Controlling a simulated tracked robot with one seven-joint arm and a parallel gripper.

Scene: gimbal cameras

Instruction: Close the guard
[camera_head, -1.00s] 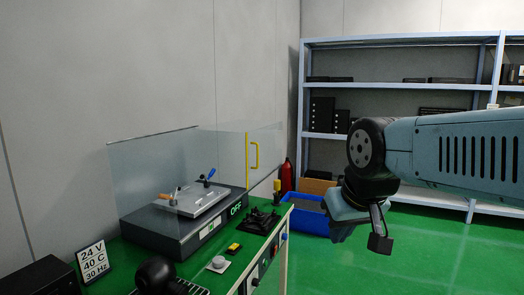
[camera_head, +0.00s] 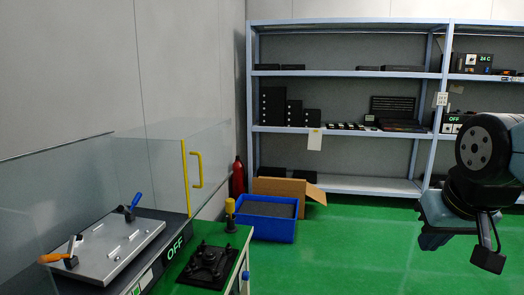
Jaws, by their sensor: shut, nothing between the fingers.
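The guard (camera_head: 150,165) is a clear panelled enclosure with a yellow edge strip and a yellow handle (camera_head: 197,169), at the left on the green bench. Its panel with the handle stands swung out at the far right end, and the front of the enclosure looks open. Inside is a dark machine marked OFF (camera_head: 175,247) with a grey metal plate (camera_head: 108,245) and two clamps, one blue-handled, one orange-handled. My gripper (camera_head: 488,255) is at the far right, shut and empty, well away from the guard. Its fingertips are small in view.
A black fixture (camera_head: 207,266) and a yellow-topped post (camera_head: 230,213) stand on the bench right of the machine. A blue bin (camera_head: 268,218), a cardboard box (camera_head: 285,188) and a red extinguisher (camera_head: 239,177) stand behind. Shelves (camera_head: 348,129) line the back wall. Green floor between bench and gripper is clear.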

